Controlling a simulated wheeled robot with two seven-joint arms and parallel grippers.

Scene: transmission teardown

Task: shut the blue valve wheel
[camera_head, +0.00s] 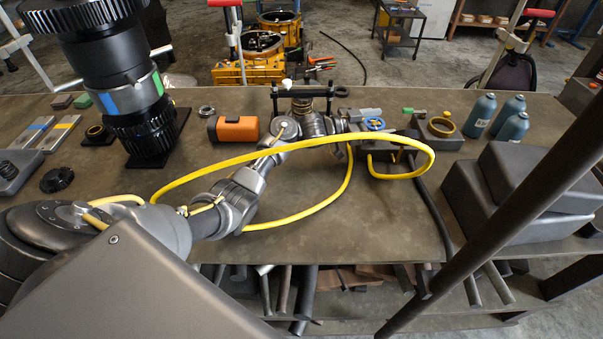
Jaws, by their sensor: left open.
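The blue valve wheel (375,124) is small and round. It sits on top of a dark grey block (391,158) in the middle of the bench, right of my left gripper. My left gripper (354,119) is at the end of the arm reaching in from the left. It is open, with its fingers just left of the wheel. I cannot tell whether they touch the wheel. A yellow hose along my left arm loops in front of the block and hides part of it. My right gripper is not in view.
A tall black gear assembly (128,85) stands at the left. An orange-and-black box (234,129) and a spring part (302,105) lie near my arm. Blue-grey bottles (481,115) and a large grey case (527,185) stand at the right. The bench front (330,225) is largely clear.

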